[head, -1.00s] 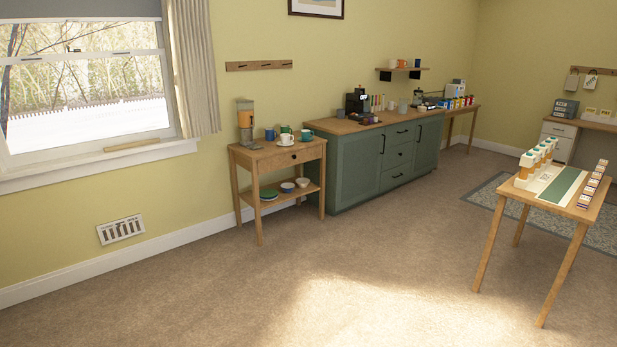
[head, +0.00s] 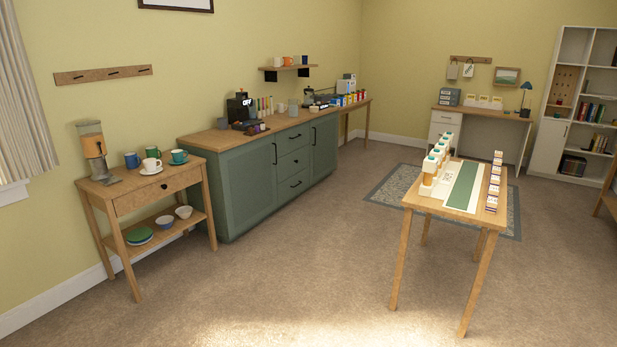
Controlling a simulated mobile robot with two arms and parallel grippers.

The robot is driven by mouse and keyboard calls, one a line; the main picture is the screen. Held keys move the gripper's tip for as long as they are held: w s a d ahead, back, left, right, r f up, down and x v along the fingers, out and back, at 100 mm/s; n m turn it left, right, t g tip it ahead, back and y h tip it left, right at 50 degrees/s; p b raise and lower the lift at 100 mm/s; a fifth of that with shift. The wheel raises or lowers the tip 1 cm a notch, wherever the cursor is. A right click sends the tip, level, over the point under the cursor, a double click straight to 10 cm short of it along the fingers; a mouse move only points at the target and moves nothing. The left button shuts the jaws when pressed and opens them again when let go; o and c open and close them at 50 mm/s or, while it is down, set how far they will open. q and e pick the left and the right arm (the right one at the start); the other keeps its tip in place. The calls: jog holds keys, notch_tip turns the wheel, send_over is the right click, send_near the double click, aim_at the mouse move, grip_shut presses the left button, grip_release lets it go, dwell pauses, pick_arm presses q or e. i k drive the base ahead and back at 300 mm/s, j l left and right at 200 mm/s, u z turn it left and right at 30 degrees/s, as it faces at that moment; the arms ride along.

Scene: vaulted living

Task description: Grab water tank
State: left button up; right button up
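No separate water tank can be made out clearly at this distance. A black coffee machine (head: 240,109) stands on the wooden top of the green cabinet (head: 252,185), left of centre in the head view. Whether a tank is fitted to it cannot be told. A clear dispenser (head: 91,139) with orange contents stands on the small wooden side table (head: 127,194) at the left. Neither of my grippers shows in the head view.
Cups (head: 151,164) stand on the side table, with bowls (head: 183,212) on its lower shelf. A wooden table (head: 413,199) with several bottles stands on the right. The carpet (head: 290,275) between is clear. A desk (head: 485,112) and bookshelf (head: 550,147) stand at the back.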

aim_at(252, 110)
jog(key=i, duration=2.5)
jog(key=i+l, duration=0.15)
jog(key=i, duration=2.35)
jog(key=i+u, duration=0.4)
jog(key=i+l+u, duration=0.25)
jog(key=i+u, duration=0.2)
jog(key=i+l+u, duration=0.8)
